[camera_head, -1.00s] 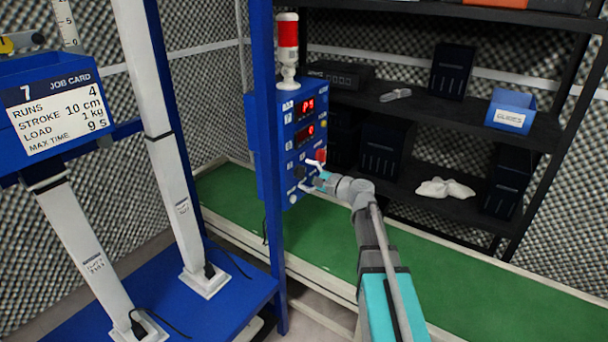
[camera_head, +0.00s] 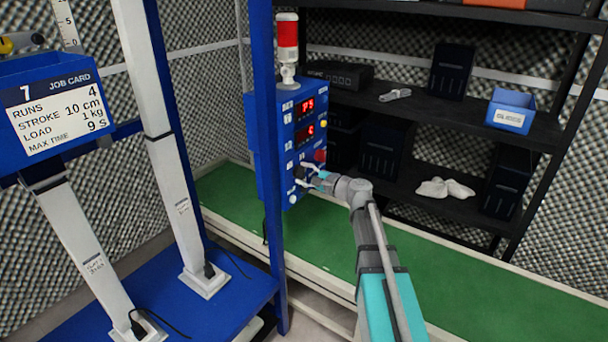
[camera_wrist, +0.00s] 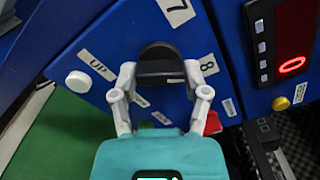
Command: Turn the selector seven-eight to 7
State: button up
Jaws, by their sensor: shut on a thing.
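The selector seven-eight is a black knob (camera_wrist: 160,65) on the blue control panel (camera_head: 291,140), seen in the wrist view. I cannot tell which number the knob points to.
A white button (camera_wrist: 78,82) beside an "UP" label is left of the knob. A red button (camera_wrist: 212,122) is partly hidden behind my gripper. A red digital display (camera_wrist: 293,45) is at upper right. The blue post (camera_head: 265,150) stands close left of the panel.

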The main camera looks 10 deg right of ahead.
jog(key=shift+n, duration=0.4)
jog(key=n, duration=1.1)
dwell(0.5)
jog(key=o, duration=1.2)
jog(key=shift+c, duration=0.2)
jog(key=v, duration=1.2)
